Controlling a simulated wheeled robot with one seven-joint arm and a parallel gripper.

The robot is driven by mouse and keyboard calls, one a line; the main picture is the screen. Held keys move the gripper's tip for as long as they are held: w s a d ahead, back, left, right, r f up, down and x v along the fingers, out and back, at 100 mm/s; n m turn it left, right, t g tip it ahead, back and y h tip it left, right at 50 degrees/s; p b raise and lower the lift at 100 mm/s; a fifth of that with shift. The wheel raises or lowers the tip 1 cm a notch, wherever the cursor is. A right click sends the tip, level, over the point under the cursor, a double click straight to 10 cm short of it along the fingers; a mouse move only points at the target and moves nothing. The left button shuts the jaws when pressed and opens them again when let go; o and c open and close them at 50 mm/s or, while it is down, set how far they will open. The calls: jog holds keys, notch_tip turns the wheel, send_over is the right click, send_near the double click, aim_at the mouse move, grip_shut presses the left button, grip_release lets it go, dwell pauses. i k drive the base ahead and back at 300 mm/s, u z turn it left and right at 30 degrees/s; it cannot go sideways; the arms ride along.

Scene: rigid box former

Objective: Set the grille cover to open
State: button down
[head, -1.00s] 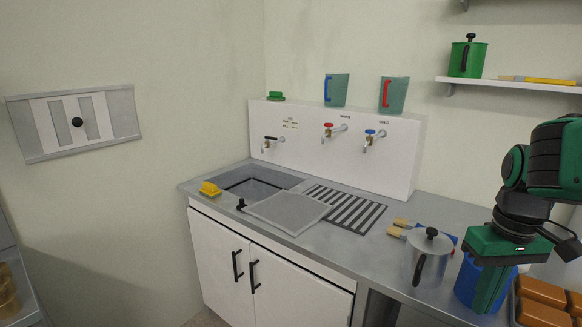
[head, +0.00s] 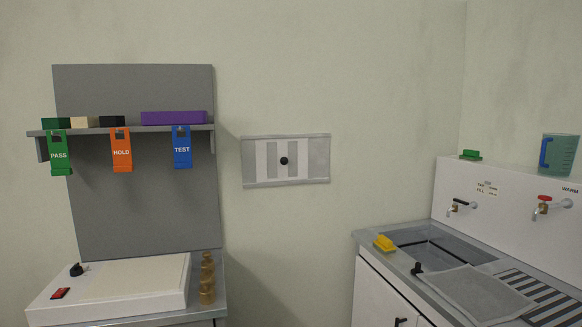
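The grille cover (head: 300,162) is a light grey plate with darker vertical bands and a round black knob (head: 284,161) near its middle. It sits in a grey frame (head: 286,183) on the wall, between the shelf board on the left and the sink on the right. I cannot tell from here whether the dark bands are openings or solid bars. My gripper is out of the head view now, so its distance from the grille does not show.
A grey board with a shelf (head: 124,130) carries PASS, HOLD and TEST tags. Below it is a white box (head: 120,290) on a bench. The sink counter (head: 395,256) stands at right, with a yellow item (head: 384,243) on its corner. Wall below the grille is clear.

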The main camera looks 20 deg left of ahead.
aim_at(282, 144)
jog(key=u, duration=0.5)
jog(key=k, duration=1.2)
jog(key=u, duration=0.95)
jog(key=i, duration=1.85)
jog(key=z, duration=0.7)
